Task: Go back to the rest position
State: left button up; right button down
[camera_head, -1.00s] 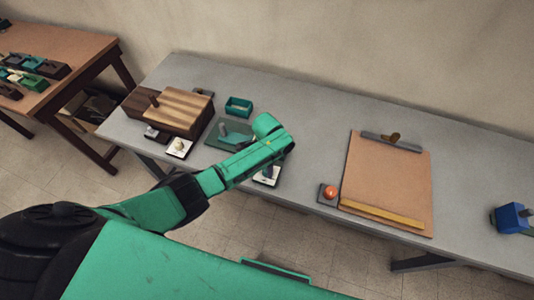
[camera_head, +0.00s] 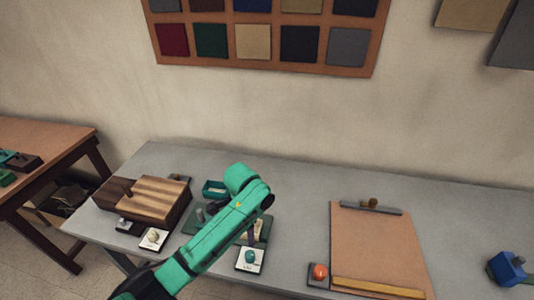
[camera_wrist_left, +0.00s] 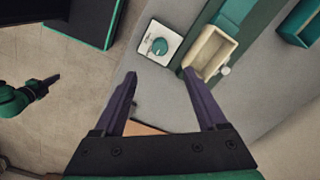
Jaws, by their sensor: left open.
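My left arm reaches in from the lower left in the head view. Past the fingertips lie a white square with a teal knob (camera_wrist_left: 159,46) and a cream open box (camera_wrist_left: 210,52) on a green surface. A green and dark arm part of mine shows at the left edge; its jaws are not clear.
A striped wooden box (camera_head: 150,198) stands at the table's left, with a teal tray (camera_head: 215,188) behind the arm. To the right are a red-orange button (camera_head: 320,271), a brown clipboard (camera_head: 375,245) and a blue block (camera_head: 507,267). A swatch board (camera_head: 268,49) hangs on the wall.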

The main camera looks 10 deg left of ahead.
pick_arm(q)
jog(key=s+a+n+t, duration=0.2)
jog(key=s+a+n, duration=0.3)
jog(key=s, duration=0.3)
jog(key=s+a+n+t, duration=0.1)
jog(key=s+a+n, duration=0.4)
jog(key=s, duration=0.4)
notch_tip(320, 180, down, 27)
jog(key=s+b, duration=0.2)
jog(key=b, duration=0.2)
jog(key=s+a+f+g+b, duration=0.1)
jog(key=s+f+b, duration=0.1)
jog(key=s+f, duration=0.6)
jog(key=s+a+f+g+b, duration=0.1)
jog(key=s+a+f, duration=0.1)
jog(key=s+f, duration=0.7)
jog(key=shift+a+f+m+b, duration=0.3)
jog(key=shift+f+b, duration=0.05)
jog(key=shift+f, duration=0.45)
jog(key=shift+s, duration=0.1)
